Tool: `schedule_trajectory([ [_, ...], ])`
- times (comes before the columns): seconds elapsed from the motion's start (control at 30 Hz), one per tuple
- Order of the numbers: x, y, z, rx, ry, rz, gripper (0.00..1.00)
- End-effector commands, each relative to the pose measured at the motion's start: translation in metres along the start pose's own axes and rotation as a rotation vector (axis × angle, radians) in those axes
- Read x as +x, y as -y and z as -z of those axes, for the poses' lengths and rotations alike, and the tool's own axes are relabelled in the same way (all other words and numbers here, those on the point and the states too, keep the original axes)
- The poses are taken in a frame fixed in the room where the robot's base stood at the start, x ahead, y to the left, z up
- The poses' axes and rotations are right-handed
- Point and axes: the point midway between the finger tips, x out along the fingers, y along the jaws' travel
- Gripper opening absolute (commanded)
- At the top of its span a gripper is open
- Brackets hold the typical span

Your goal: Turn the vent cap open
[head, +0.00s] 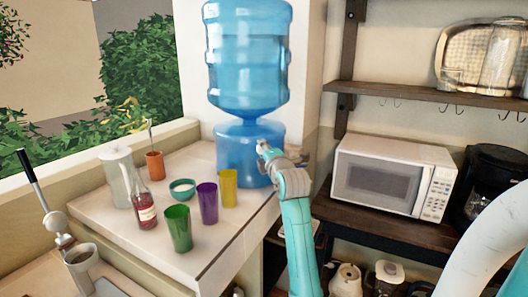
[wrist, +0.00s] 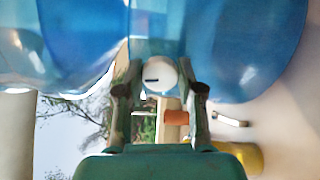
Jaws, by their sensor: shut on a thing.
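The vent cap (wrist: 162,76) is a small round white disc with a dark slot, in the wrist view. The slot lies roughly level in that view. The cap is between the two fingers of my gripper (wrist: 160,90), which is shut on it. The blue water bottle (head: 247,60) and its blue lower container (head: 236,155) stand at the counter's back corner. In the head view my gripper (head: 268,152) is at the lower container's upper right, and the cap cannot be made out there.
Green (head: 178,228), purple (head: 207,202) and yellow (head: 229,188) cups stand on the counter left of my arm. A microwave (head: 388,177) is on the shelf to the right.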

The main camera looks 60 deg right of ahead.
Motion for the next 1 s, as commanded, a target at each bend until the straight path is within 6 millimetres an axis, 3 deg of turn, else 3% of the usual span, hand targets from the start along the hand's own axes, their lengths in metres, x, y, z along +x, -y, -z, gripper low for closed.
schedule_trajectory([
  [0.3,0.0001,0.0012,0.0005,-0.118,-0.001,0.003,0.02],
  [0.83,0.0002,0.0013,0.0006,-0.141,-0.001,0.003,0.02],
  [0.87,0.0002,0.0013,0.0006,-0.141,-0.001,0.003,0.39],
  [0.93,0.0002,0.0012,0.0005,-0.140,-0.001,0.003,0.57],
  [1.0,0.0001,0.0009,0.0005,-0.140,-0.001,0.003,0.62],
])
